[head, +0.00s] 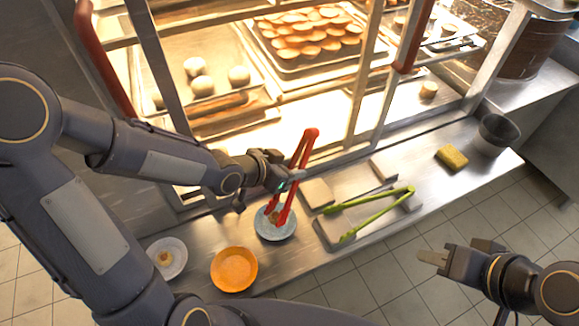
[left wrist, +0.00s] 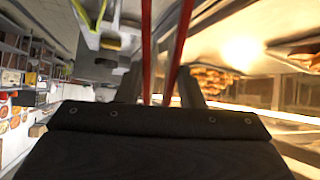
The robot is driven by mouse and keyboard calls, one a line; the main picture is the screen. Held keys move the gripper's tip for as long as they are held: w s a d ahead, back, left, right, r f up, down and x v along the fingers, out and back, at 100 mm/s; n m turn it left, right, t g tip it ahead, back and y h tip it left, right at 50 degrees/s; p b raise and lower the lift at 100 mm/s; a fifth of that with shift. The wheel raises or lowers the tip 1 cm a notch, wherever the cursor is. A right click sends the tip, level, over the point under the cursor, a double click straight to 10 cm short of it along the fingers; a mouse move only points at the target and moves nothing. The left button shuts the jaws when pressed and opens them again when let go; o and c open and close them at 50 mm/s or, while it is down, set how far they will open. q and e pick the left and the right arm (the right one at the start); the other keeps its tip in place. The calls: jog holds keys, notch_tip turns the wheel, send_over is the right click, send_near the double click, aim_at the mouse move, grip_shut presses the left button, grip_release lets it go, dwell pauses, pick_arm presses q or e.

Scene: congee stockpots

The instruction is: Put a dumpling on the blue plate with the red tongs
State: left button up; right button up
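My left gripper (head: 282,178) is shut on the red tongs (head: 303,150), which it holds steeply tilted over the blue plate (head: 288,232). The tongs also show between the fingers in the left wrist view (left wrist: 165,50). The tong tips are down at the blue plate, with a small brownish piece, apparently a dumpling (head: 273,216), at or between them. I cannot tell whether the tongs grip it or it rests on the plate. My right gripper (head: 458,252) is open and empty, over the floor at the right.
A white plate (head: 180,262) with a small tan piece and an orange plate (head: 233,269) stand left on the counter. The lit cabinet stands behind.

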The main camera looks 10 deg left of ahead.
pick_arm(q)
jog(key=shift+o, duration=0.2)
dwell(0.4)
notch_tip(320, 180, up, 10)
jog(key=p, duration=0.9)
